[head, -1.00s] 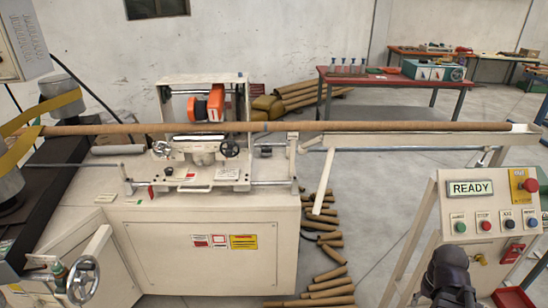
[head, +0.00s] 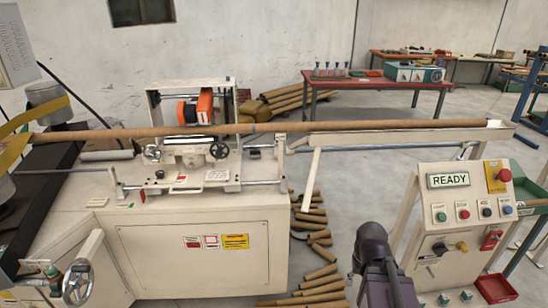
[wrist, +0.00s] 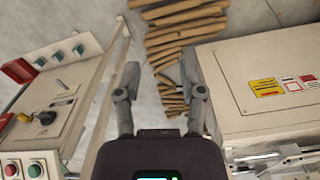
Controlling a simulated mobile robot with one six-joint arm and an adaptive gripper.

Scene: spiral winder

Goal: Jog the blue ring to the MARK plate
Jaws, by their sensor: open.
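I cannot make out lettering that identifies the MARK plate. The control panel (head: 425,235) has a row of green, red, black and blue buttons; the black button (head: 485,212) is third from the left. The display (head: 448,180) reads READY. My gripper (wrist: 160,85) is open and empty in the wrist view, fingers pointing down over the floor between panel and machine. In the head view my dark wrist shows left of the panel.
The machine cabinet (head: 205,262) fills the left, and also shows in the wrist view (wrist: 270,85). Several cardboard tubes (head: 318,240) lie on the floor between. A red emergency button (head: 504,175) and a selector (head: 440,247) are on the panel. A red table (head: 400,86) stands behind.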

